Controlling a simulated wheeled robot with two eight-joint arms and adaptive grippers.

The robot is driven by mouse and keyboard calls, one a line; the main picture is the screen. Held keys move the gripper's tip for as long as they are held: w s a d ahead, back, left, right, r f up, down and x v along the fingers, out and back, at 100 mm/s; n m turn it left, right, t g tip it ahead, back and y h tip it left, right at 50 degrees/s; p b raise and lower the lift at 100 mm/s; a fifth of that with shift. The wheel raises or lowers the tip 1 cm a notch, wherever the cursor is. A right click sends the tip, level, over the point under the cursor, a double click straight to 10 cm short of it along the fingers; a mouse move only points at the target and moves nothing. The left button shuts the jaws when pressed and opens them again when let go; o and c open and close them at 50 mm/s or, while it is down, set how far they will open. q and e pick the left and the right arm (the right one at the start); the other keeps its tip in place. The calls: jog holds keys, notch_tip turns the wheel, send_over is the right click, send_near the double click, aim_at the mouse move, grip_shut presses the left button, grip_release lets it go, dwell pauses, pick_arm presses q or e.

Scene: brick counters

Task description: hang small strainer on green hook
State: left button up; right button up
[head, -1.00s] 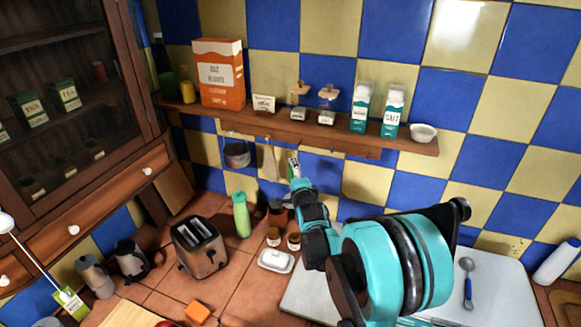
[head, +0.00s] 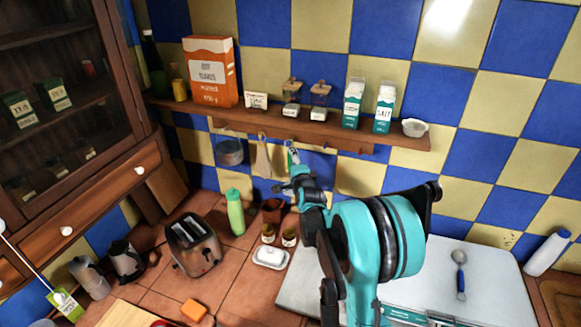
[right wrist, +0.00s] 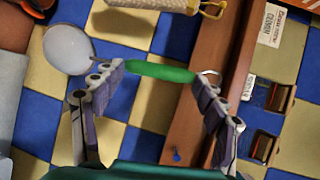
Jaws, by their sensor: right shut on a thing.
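The small strainer has a green handle (right wrist: 160,72), a pale round bowl (right wrist: 68,50) and a metal loop at the handle's end. My right gripper (right wrist: 158,77) is shut on it, with the handle running across between the fingertips. The bowl sticks out beyond the left finger and the loop lies by the right finger, beside the wooden hook rail (right wrist: 205,110). In the head view my right gripper (head: 297,174) is just below the rail, and the strainer is mostly hidden. I cannot make out a green hook. My left gripper is not in view.
A grey pot (head: 230,152) and a pale utensil (head: 262,160) hang left of my right gripper. A blue hook (right wrist: 176,156) on the rail is empty. The shelf above holds boxes and cartons. A green bottle (head: 235,211), toaster (head: 194,246) and jars stand below.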

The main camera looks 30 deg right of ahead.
jog(key=shift+w+d+f+b, duration=0.35)
jog(key=shift+w+d, duration=0.35)
jog(key=shift+d, duration=0.15)
jog(key=shift+w+d+f+b, duration=0.2)
jog(key=shift+w+d+f, duration=0.1)
jog(key=shift+w+d, duration=0.45)
jog(key=o, duration=1.2)
jog(key=shift+o, duration=0.2)
jog(key=shift+s, duration=0.1)
jog(key=v, duration=0.8)
